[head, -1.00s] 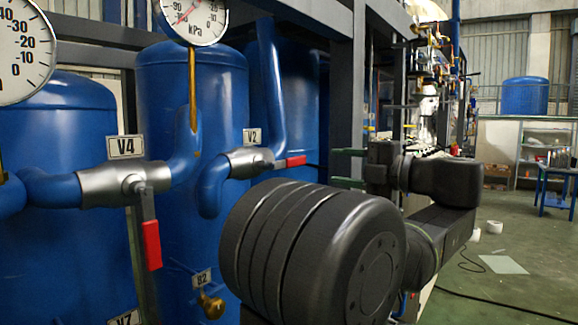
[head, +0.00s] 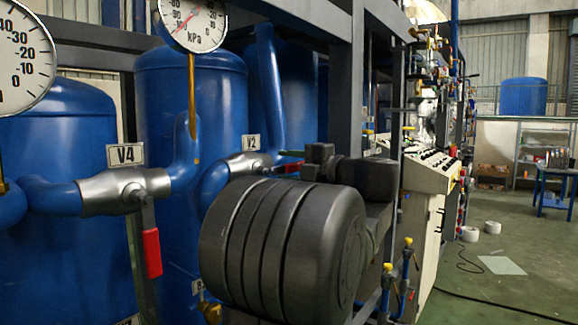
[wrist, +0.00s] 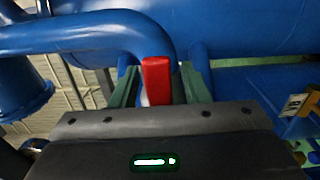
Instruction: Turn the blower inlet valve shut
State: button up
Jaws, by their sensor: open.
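The V2 valve (head: 243,163) sits on a blue pipe, with its red lever handle (head: 291,167) lying roughly level toward the right. In the wrist view a red handle (wrist: 157,80) stands between the two green fingers of my gripper (wrist: 162,84). My gripper is open around it, with a gap visible on the right side; contact on the left is unclear. In the head view, my dark arm hides most of the gripper. The V4 valve (head: 123,190) is nearer, its red handle (head: 152,253) hanging down. No visible label names a blower inlet.
Blue tanks (head: 190,100) stand behind the valves. A dark upright frame post (head: 341,100) is close to my arm. Yellow-capped blue fittings (head: 388,267) stand right of it, before a sloped control panel (head: 432,165). Open floor (head: 500,285) lies at the right.

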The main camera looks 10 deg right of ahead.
jog(key=shift+w, duration=0.1)
jog(key=shift+c, duration=0.4)
grip_shut()
